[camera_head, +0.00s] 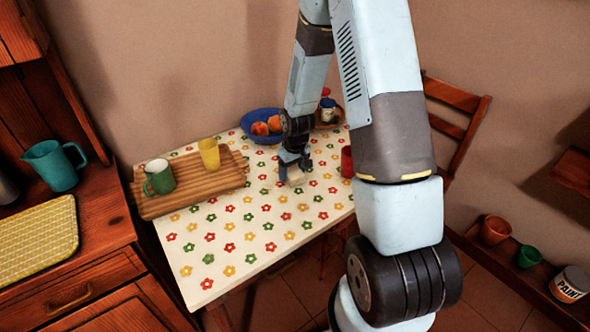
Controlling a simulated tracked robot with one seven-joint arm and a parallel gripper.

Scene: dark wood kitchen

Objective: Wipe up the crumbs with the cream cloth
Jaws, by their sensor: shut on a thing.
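My gripper (294,170) is over the middle of the table, pointing down, shut on the cream cloth (296,177). The cloth shows as a small pale bundle under the fingers, at or just above the tablecloth; I cannot tell if it touches. The table (238,262) has a white cloth printed with red, green and yellow flowers. I cannot make out any crumbs against this pattern. My arm hides part of the table's right side.
A wooden tray (214,187) with a green mug (160,178) and a yellow cup (209,153) stands left. A blue bowl (249,131) of fruit and jars (328,108) stand at the back. A red cup (347,162) is right of my gripper. The table's front is clear.

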